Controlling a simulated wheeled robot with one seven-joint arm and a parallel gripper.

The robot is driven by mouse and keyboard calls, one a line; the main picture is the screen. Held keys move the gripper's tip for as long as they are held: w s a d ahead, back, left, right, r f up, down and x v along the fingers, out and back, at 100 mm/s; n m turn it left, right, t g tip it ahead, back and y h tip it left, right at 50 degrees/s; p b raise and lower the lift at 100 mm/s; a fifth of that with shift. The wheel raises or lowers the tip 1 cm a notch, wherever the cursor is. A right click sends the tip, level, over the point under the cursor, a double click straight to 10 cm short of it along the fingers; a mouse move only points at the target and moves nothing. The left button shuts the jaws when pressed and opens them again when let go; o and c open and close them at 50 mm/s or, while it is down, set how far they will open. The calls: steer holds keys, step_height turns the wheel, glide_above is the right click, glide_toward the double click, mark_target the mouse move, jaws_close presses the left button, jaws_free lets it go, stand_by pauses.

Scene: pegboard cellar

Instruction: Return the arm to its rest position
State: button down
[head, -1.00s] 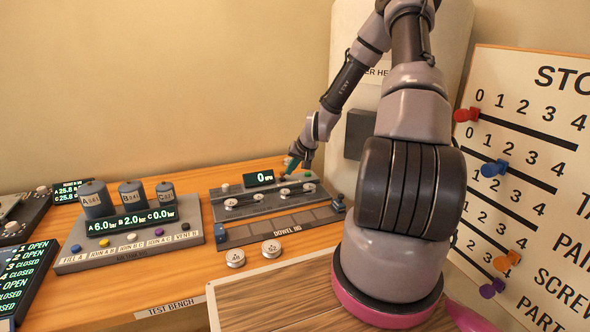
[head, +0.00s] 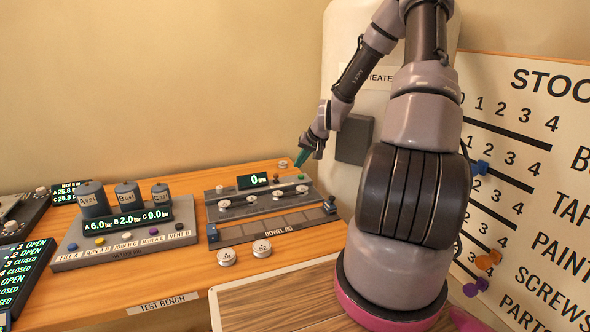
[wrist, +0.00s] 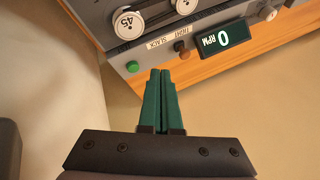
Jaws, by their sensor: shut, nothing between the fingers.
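In the wrist view the fingers point toward the bench's edge, near a green button (wrist: 133,67) and a 0 RPM display (wrist: 224,37). The fingers look apart from the jig. My arm is bent, reaching up and over from my base toward the back wall.
A tank panel (head: 125,230) with three cylinders and two dark displays stand at the left. Two small labelled weights (head: 262,248) lie in front of the jig. A stock board (head: 525,180) with coloured pegs is at the right. A white heater (head: 350,90) is behind my arm.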

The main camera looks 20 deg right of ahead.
steer(key=v, duration=0.5)
steer(key=s+a+r, duration=0.3)
steer(key=s+r, duration=0.6)
steer(key=r, duration=0.1)
steer(key=s+a+r, duration=0.4)
steer(key=s+r, duration=0.5)
steer(key=r, duration=0.1)
steer(key=s+a+r, duration=0.3)
steer(key=s+r, duration=0.6)
steer(key=s, duration=0.1)
steer(key=shift+a+r+t, duration=0.4)
